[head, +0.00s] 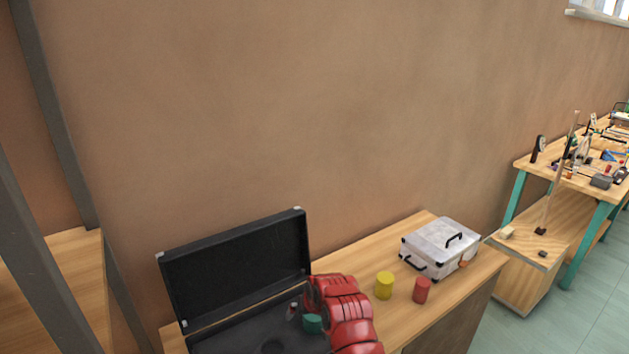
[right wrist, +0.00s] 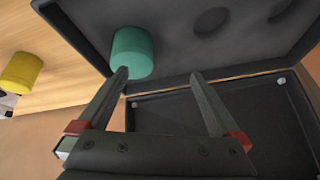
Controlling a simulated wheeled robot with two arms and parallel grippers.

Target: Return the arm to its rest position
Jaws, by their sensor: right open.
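My right arm (head: 342,312) is red and reaches over the open black case (head: 236,268) in the head view. My right gripper (right wrist: 158,75) is open, with nothing between its fingers. A teal cylinder (right wrist: 132,48) stands in the case's dark lower half, right by one fingertip; I cannot tell whether they touch. The teal cylinder also shows in the head view (head: 313,323), partly hidden by my arm. Round recesses (right wrist: 211,21) show in the case floor beside it. My left gripper is not in view.
A yellow cylinder (head: 384,285) and a red cylinder (head: 422,290) stand on the wooden bench (head: 335,262), right of my arm. A closed silver case (head: 440,246) sits behind them. The black case's lid stands open toward the wall. A cluttered table (head: 522,163) is at far right.

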